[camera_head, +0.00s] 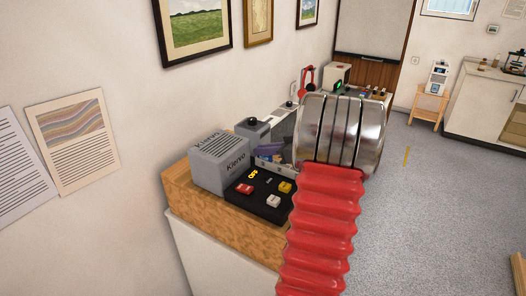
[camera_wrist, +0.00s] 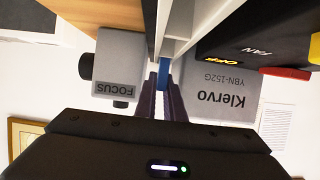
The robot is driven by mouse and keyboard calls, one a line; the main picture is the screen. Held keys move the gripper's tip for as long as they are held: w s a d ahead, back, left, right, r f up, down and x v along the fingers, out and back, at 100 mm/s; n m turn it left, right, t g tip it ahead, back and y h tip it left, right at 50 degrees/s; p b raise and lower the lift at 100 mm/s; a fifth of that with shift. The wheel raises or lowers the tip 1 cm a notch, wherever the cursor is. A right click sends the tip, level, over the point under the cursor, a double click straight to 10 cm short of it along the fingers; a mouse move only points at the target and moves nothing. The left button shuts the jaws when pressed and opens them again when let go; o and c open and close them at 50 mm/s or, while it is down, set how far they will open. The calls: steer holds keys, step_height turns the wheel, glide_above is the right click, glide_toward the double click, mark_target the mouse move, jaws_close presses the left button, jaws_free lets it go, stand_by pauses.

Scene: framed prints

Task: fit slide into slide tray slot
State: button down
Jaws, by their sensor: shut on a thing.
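My gripper (camera_wrist: 161,102) shows dark purple fingers in the wrist view, shut on a narrow blue slide (camera_wrist: 164,73). Only a thin edge of the slide shows beyond the fingertips. The slide meets the end of a pale slotted part (camera_wrist: 178,46), which looks like the slide tray; I cannot tell whether the slide is inside a slot. In the head view, a pale tray (camera_head: 264,164) sits behind the black control panel, with purple finger parts just above it. My red and metal arm covers much of the area to the right.
The grey Klervo box (camera_head: 220,161) stands close beside the fingers, and the grey FOCUS block (camera_wrist: 118,75) is on their other side. The black button panel (camera_head: 259,193) lies in front, on a wooden-sided cabinet (camera_head: 222,222). Open grey floor (camera_head: 440,210) lies to the right.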

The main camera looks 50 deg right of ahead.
steer(key=shift+f, duration=0.1)
steer(key=c, duration=1.9)
jaws_free()
steer(key=shift+o, duration=0.2)
steer(key=shift+s, duration=0.15)
steer(key=v, duration=1.1)
steer(key=shift+s+r, duration=0.2)
steer(key=shift+s, duration=0.15)
steer(key=shift+d, duration=0.1)
